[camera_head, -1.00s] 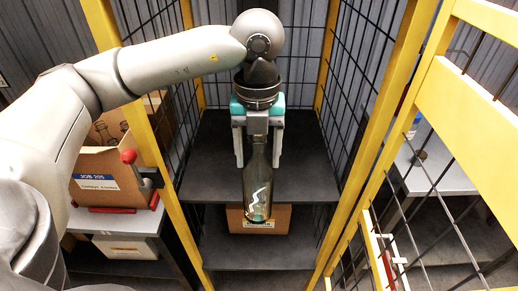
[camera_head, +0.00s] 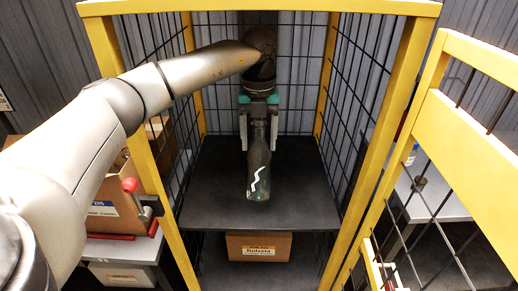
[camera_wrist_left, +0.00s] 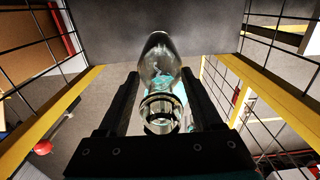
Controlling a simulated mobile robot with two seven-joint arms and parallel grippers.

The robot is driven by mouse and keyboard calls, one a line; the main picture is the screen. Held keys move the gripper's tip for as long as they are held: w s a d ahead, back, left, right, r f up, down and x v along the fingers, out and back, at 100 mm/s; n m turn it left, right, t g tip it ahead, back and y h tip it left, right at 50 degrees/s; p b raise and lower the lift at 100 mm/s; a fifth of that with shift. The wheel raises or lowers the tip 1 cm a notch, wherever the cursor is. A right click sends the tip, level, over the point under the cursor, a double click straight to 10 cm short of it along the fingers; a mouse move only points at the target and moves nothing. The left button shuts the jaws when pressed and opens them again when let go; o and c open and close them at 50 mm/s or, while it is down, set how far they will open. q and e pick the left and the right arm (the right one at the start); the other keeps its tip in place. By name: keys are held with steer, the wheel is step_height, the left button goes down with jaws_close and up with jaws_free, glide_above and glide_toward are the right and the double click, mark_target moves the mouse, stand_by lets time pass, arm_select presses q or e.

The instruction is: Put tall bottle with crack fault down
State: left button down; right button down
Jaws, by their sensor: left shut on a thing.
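The tall bottle (camera_head: 258,172) is clear greenish glass with a white zigzag crack mark low on its side. It hangs upright inside the yellow-framed cage, in front of or over the dark upper shelf (camera_head: 310,208). My left gripper (camera_head: 259,142) is shut on its neck from above, with the fingers on either side. In the left wrist view the bottle (camera_wrist_left: 162,85) shows between the two dark fingers (camera_wrist_left: 163,105). I cannot tell whether its base touches the shelf. My right gripper is not in view.
Yellow posts (camera_head: 400,110) and black mesh walls flank the shelf closely. A cardboard box (camera_head: 258,246) stands on the lower shelf. The upper shelf around the bottle looks bare.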

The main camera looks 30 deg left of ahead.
arm_select(q)
steer(key=shift+w+a, duration=1.3)
steer(key=shift+w, duration=0.9)
step_height(320, 180, down, 7)
steer(key=shift+w, duration=0.15)
steer(key=shift+a, duration=0.1)
jaws_free()
step_height(320, 180, up, 8)
steer(key=shift+f, duration=0.2)
